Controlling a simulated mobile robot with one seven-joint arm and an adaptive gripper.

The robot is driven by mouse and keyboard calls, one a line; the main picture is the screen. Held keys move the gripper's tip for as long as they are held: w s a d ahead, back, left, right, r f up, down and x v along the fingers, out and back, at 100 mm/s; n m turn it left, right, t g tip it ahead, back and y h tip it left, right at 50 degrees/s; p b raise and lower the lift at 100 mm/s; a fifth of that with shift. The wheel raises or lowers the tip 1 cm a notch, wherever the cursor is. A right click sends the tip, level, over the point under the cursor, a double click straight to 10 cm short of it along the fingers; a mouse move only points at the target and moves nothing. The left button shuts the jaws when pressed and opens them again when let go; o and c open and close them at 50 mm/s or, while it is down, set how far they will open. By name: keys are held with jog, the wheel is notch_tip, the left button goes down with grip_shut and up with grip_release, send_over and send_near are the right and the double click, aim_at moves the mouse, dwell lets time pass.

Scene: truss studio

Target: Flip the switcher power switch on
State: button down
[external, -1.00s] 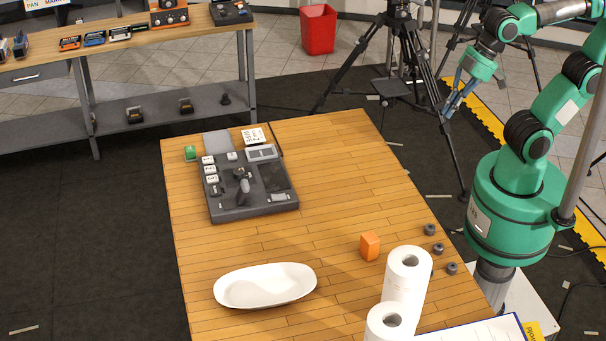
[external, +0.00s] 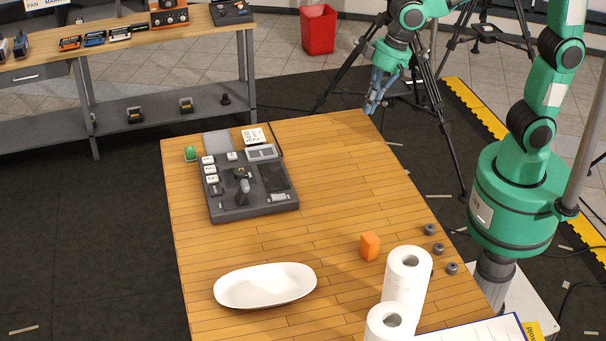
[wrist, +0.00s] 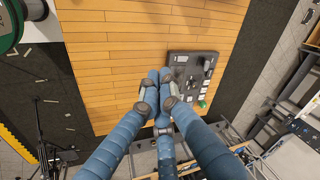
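The switcher appears to be the dark grey console (external: 252,203) on the wooden table, with white-labelled buttons on its left, an upright lever (external: 244,187) in the middle and a pale panel (external: 262,153) at its back. Which part is the power switch is too small to tell. My gripper (external: 371,106) has blue fingers and hangs by the table's far right corner, well to the right of the console and apart from it. In the wrist view the fingers (wrist: 158,76) lie close together, with the console (wrist: 184,77) to their right; nothing shows held.
The table (external: 330,180) also carries a white dish (external: 265,286), an orange block (external: 370,246), paper rolls (external: 407,285) and small dark knobs (external: 430,229). A green item (external: 190,153) sits beside the console. The table between gripper and console is clear. A tripod (external: 440,120) stands behind.

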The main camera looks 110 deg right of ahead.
jog(key=w+d+f+m+g+p, duration=0.1)
jog(key=w+d+f+m+p, duration=0.35)
jog(key=w, duration=0.85)
jog(key=m+g, duration=0.1)
jog(key=m, duration=0.4)
send_over(276, 196)
jog(key=s, duration=0.2)
notch_tip(276, 196, down, 14)
jog(key=f, duration=0.1)
jog(key=shift+r, duration=0.25)
jog(key=shift+f, duration=0.15)
jog(key=f, duration=0.4)
jog(key=w+f, duration=0.1)
jog(key=f, duration=0.8)
jog(key=shift+w+f, duration=0.3)
jog(key=shift+w, duration=0.05)
jog(key=shift+f, duration=0.1)
